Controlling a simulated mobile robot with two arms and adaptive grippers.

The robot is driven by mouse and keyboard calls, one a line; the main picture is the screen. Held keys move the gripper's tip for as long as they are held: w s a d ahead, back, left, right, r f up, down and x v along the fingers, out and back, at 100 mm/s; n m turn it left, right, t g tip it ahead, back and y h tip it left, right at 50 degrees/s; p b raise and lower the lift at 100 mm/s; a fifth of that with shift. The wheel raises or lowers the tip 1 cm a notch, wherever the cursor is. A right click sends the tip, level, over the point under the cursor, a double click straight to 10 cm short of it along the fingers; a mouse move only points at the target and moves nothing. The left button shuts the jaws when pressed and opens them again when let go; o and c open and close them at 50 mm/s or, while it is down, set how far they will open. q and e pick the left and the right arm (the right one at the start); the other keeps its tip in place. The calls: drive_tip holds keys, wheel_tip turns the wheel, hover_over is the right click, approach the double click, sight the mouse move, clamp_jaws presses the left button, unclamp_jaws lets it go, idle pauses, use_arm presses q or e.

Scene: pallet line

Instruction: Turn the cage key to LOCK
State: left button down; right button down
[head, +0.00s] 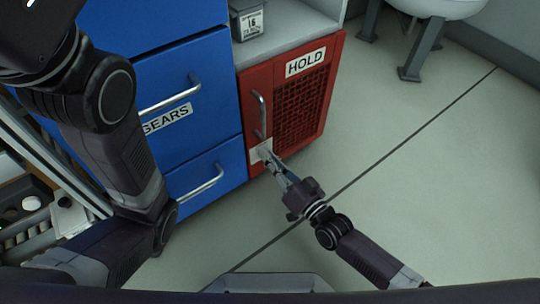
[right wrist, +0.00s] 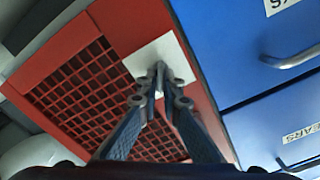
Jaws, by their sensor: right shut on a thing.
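The red cage (head: 323,100) has a mesh door, a HOLD label (head: 306,62) and a vertical metal handle (head: 259,115). A pale lock plate (head: 254,156) sits low on the door's left side and also shows in the right wrist view (right wrist: 144,58). My right gripper (head: 268,157) reaches the plate, its fingertips closed together in front of it. In the right wrist view they pinch a small grey key (right wrist: 160,72), mostly hidden by the fingers. I cannot read its position or any LOCK marking. My left arm shows at the left, but its gripper is out of view.
Blue drawers (head: 188,122) with bar handles stand directly left of the cage. A grey bin (head: 246,20) sits on the shelf above. The floor (head: 420,160) to the right is clear, with white equipment on grey legs (head: 420,55) farther back.

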drive_tip(key=m, duration=1.1)
drive_tip(key=shift+d+f, duration=0.15)
drive_tip(key=shift+f, duration=0.1)
drive_tip(key=shift+m+b, duration=0.3)
drive_tip(key=c, duration=2.1)
unclamp_jaws()
drive_tip(key=v, duration=1.2)
